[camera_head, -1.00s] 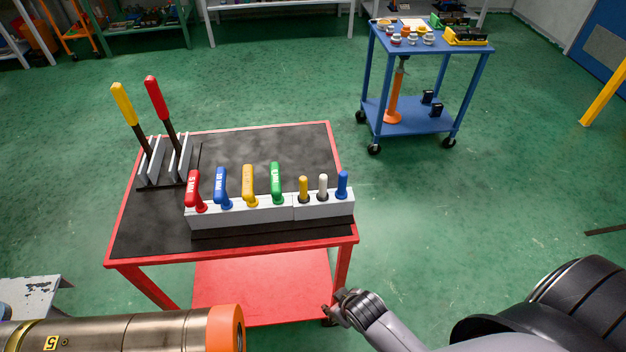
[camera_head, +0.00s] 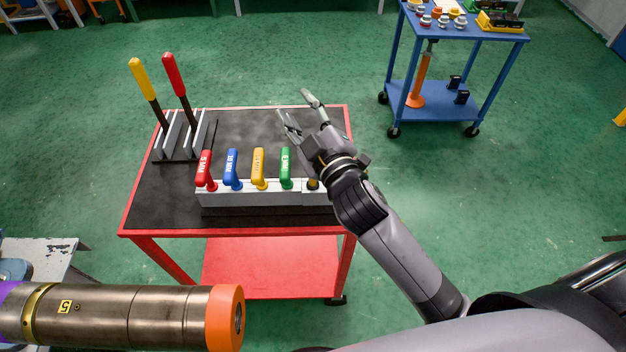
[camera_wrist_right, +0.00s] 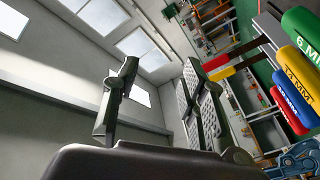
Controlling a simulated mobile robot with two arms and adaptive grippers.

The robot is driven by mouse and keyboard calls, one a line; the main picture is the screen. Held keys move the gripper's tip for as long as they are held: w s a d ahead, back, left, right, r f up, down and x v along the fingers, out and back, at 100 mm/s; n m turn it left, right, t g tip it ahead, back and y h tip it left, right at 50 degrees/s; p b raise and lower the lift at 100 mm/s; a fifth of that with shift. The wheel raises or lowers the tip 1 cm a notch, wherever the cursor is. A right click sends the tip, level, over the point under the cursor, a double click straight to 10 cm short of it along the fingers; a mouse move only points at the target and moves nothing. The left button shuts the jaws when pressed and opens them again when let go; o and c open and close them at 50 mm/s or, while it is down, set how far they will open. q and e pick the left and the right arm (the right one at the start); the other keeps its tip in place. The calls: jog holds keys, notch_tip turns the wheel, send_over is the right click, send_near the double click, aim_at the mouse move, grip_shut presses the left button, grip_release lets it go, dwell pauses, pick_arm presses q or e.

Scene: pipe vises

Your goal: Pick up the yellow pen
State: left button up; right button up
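The yellow pen (camera_head: 313,184) stands in the right part of the white rack (camera_head: 250,198) on the red table. Only its lower end shows in the head view; my right gripper and wrist cover the rest, along with the white and blue pens beside it. My right gripper (camera_head: 300,112) is over the rack, its fingers apart and empty, pointing up and toward the far side of the table. The wrist view shows the open fingers (camera_wrist_right: 162,98) with nothing between them. My left gripper is not in view.
Red, blue, yellow and green handled tools (camera_head: 258,168) stand in the rack just left of my gripper. Two long-handled files (camera_head: 174,75) rise at the table's left. A metal pipe with an orange end (camera_head: 225,317) is at the lower left. A blue cart (camera_head: 420,97) stands at the back right.

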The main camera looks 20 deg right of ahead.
jog(key=s+a+r+n+y, duration=0.2)
jog(key=a+r+n+y, duration=1)
jog(key=r+n+y, duration=0.3)
jog(key=s+a+r+n+g+y, duration=0.1)
jog(key=s+a+n+g+y, duration=0.5)
jog(key=n+g, duration=0.65)
jog(key=n+g+h, duration=0.6)
jog(key=n+h, duration=0.9)
jog(key=h, duration=0.9)
send_over(313, 183)
notch_tip(313, 183, down, 15)
jog(key=f+p, duration=0.1)
jog(key=f, duration=0.2)
jog(key=f+p, duration=0.1)
jog(key=f, duration=0.3)
jog(key=f+p, duration=0.2)
jog(key=f, duration=0.2)
jog(key=shift+w+a+f, duration=0.2)
jog(key=shift+w, duration=0.15)
jog(key=f+p, duration=0.2)
jog(key=f, duration=0.1)
jog(key=f+p, duration=0.1)
jog(key=f, duration=0.1)
jog(key=shift+d, duration=0.35)
jog(key=shift+w+f, duration=0.1)
jog(key=shift+f, duration=0.05)
